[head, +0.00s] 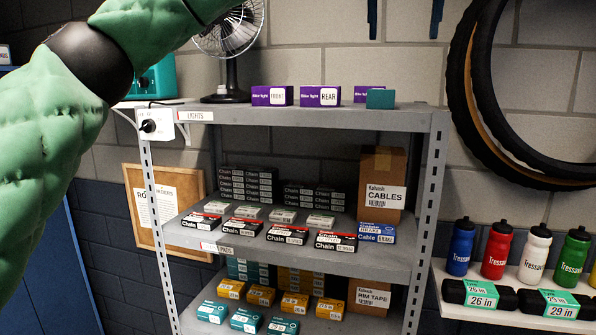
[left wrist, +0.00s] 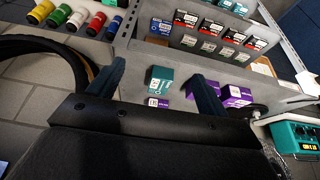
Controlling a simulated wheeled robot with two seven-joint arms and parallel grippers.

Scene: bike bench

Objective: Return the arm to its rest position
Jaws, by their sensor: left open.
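My left arm, in a padded green sleeve (head: 40,150), rises from the left edge and leaves the head view at the top. The two dark blue fingertips of my left gripper (head: 404,30) hang apart at the top edge, above the right end of the top shelf. In the left wrist view the left gripper (left wrist: 162,85) is open, with nothing held between its fingers. A teal box (head: 380,99) and purple bike light boxes (head: 320,96) sit on the top shelf below, apart from the fingers. My right gripper is not in view.
The grey shelf rack (head: 310,113) holds chain boxes and a cables carton (head: 382,185). A fan (head: 232,75) stands at the top left. Tyres (head: 480,120) hang on the right wall above several bottles (head: 496,250). The top shelf's right end is bare.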

